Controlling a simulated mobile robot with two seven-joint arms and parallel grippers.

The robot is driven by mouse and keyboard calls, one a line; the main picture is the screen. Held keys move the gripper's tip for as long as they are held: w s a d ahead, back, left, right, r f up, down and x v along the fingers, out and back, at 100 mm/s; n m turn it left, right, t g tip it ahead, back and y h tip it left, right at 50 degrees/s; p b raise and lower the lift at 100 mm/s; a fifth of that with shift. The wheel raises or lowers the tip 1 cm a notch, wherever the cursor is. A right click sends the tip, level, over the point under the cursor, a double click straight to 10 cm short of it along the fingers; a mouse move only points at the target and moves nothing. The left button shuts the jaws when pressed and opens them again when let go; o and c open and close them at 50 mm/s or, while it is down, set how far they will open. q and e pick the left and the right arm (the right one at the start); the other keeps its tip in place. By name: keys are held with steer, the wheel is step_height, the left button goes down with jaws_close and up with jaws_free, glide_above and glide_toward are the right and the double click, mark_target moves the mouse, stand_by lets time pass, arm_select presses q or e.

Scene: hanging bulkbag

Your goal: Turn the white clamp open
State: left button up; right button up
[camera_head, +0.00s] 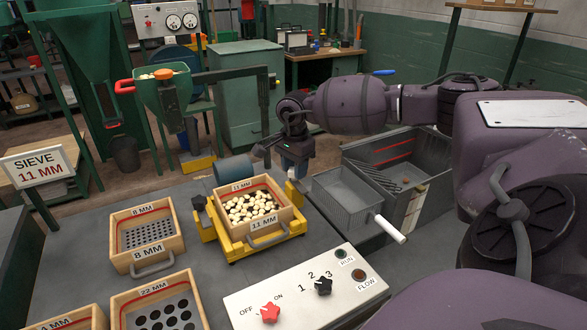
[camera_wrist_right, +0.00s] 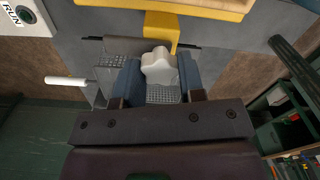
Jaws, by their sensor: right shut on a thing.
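The white clamp is a star-shaped knob (camera_wrist_right: 158,66) at the edge of the yellow sieve frame (camera_head: 262,247). In the wrist view it sits between the two blue-grey fingers of my right gripper (camera_wrist_right: 157,80), which is shut on it. In the head view my right gripper (camera_head: 294,168) points down at the back right of the yellow frame and hides the clamp. A wooden 11 MM sieve (camera_head: 262,226) holding pale lumps sits in the frame. My left gripper is not in view.
A grey mesh tray with a white handle (camera_head: 390,229) is right of the sieve. A control panel (camera_head: 297,289) with red and black knobs is in front. A wooden 8 MM sieve (camera_head: 172,246) stands left. A green hopper (camera_head: 165,92) stands behind.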

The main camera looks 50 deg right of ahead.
steer(key=shift+r, duration=0.1)
stand_by(0.5)
steer(key=o, duration=0.9)
steer(key=shift+r+p, duration=0.3)
steer(key=shift+r, duration=5.1)
